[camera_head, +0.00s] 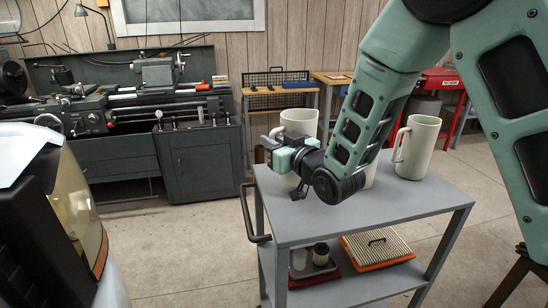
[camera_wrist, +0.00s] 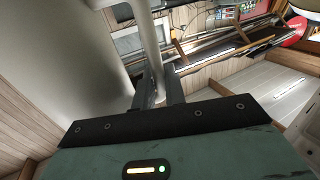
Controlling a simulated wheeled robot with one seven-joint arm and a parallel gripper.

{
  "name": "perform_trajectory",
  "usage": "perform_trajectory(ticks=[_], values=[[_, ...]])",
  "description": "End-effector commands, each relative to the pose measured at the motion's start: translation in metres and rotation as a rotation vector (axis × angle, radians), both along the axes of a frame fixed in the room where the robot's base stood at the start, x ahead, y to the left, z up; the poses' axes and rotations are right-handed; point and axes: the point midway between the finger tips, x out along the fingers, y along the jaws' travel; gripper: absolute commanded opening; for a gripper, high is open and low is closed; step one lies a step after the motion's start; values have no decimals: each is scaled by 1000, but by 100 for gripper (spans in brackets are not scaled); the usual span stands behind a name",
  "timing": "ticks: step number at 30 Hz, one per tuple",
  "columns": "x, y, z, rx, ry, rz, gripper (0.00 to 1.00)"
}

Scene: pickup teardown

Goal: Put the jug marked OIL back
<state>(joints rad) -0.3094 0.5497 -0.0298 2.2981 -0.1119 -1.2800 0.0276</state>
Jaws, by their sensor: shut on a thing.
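A pale cream jug (camera_head: 299,120) stands behind my gripper (camera_head: 269,143) at the cart's back left in the head view. In the wrist view my gripper (camera_wrist: 159,92) has its two dark fingers closed on the jug's upright handle (camera_wrist: 152,45). The jug's body (camera_wrist: 50,70) fills the left of that view. The gripper hides much of the jug in the head view, and I cannot tell whether its base touches the cart. A second pale jug (camera_head: 415,150) stands at the cart's right, handle to the left. A sliver of another (camera_head: 371,173) shows behind my arm. No OIL marking is readable.
A dark vehicle part (camera_head: 45,220) is near left.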

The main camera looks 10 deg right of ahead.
Motion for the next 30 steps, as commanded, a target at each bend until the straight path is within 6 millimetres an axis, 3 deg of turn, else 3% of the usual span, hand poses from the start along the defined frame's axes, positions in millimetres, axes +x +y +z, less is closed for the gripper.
perform_trajectory(ticks=[9,24,25,26,27,30], values=[[0,0,-37,-1,0,1,0],[0,0,-45,1,-4,0,0],[0,0,-44,0,-1,0,21],[0,0,-44,0,0,0,29],[0,0,-44,0,0,0,34],[0,0,-44,0,0,1,34]])
